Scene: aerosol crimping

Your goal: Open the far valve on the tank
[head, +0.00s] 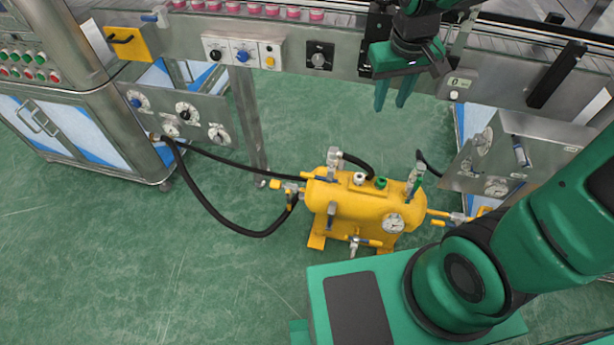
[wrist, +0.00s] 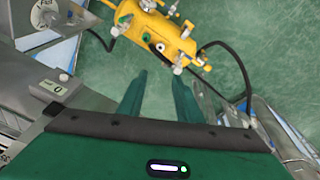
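The yellow tank (head: 345,205) stands on the floor below the conveyor line, with a pressure gauge (head: 393,223) on its near side. Several valves and fittings surround it: a grey fitting (head: 334,157) with a black hose at its far side, a left-end valve (head: 290,187), a right-end valve (head: 457,217) and a bottom valve (head: 354,246). I cannot tell whether they are open or closed. My gripper (head: 393,104) is open and empty, fingers pointing down, above and beyond the tank. In the wrist view the tank (wrist: 160,35) lies past the fingertips (wrist: 159,76).
A conveyor (head: 330,45) with a control panel runs along the back. Left and right metal cabinets with dials (head: 180,115) flank the tank. Black hoses (head: 225,225) cross the floor on the left. The green floor (head: 100,255) at front left is clear.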

